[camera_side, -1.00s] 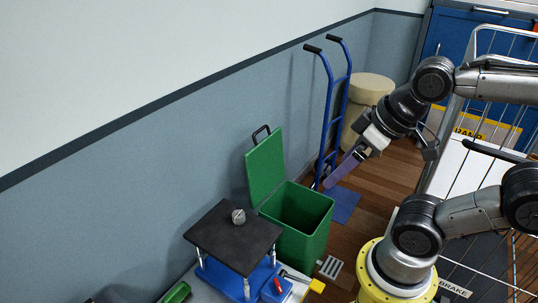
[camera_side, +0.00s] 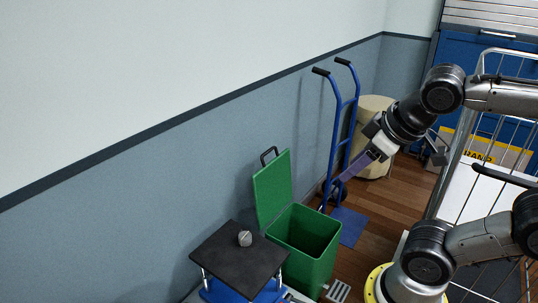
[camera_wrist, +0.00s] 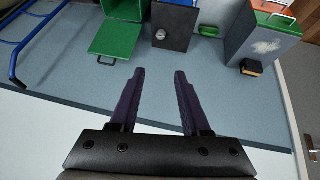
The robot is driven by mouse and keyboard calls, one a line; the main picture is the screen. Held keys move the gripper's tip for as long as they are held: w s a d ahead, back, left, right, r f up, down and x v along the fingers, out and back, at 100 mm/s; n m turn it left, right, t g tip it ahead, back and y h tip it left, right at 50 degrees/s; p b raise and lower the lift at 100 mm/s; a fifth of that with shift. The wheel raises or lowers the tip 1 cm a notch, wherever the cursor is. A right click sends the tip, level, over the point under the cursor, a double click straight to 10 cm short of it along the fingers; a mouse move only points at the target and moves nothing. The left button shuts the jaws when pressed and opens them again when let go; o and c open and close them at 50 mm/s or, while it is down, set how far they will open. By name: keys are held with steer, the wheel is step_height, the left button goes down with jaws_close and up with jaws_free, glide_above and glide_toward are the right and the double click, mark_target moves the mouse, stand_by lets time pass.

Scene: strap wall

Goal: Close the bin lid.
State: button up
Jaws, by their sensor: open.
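The green bin (camera_side: 318,262) stands open on the floor by the wall in the side view. Its green lid (camera_side: 272,188) with a dark handle (camera_side: 269,155) is tilted up and back, near upright, against the wall side. In the wrist view the lid (camera_wrist: 113,40) shows beyond my fingers at the upper left, with part of the bin (camera_wrist: 125,9) at the top edge. My gripper (camera_side: 335,189) is above and right of the bin in the side view, apart from bin and lid. Its two purple fingers (camera_wrist: 159,74) are spread and empty.
A blue hand truck (camera_side: 336,135) leans at the wall behind the bin, close to my fingers in the picture. A dark-topped stand (camera_side: 240,262) with a small grey knob is beside the bin. A beige drum (camera_side: 372,165) and wire cage (camera_side: 480,130) are further back.

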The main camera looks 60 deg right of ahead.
mark_target(267, 152)
steer(key=w+d+r+n+g+h, duration=0.1)
steer(key=w+d+r+h, duration=0.3)
steer(key=w+d, duration=0.55)
steer(key=w+d+r+n+g+h, duration=0.1)
steer(key=w+d+r+h, duration=0.45)
steer(key=w, duration=0.75)
steer(key=w+d+f+n+h, duration=0.2)
steer(key=w+d+f, duration=0.2)
steer(key=w, duration=0.6)
steer(key=w+d+f+n+t+h, duration=0.1)
steer(key=w+d+f+n, duration=0.1)
steer(key=w+f, duration=0.5)
steer(key=w+d+f+n+h, duration=0.1)
steer(key=w+d+f+n, duration=0.1)
steer(key=w+f, duration=0.5)
steer(key=s+d+f+n, duration=0.1)
steer(key=s+f+n, duration=0.1)
steer(key=f, duration=0.9)
steer(key=s+d+f+n, duration=0.1)
steer(key=f, duration=0.9)
steer(key=shift+g+y, duration=0.3)
steer(key=shift+y, duration=0.15)
steer(key=x, duration=1.3)
steer(key=shift+d, duration=0.2)
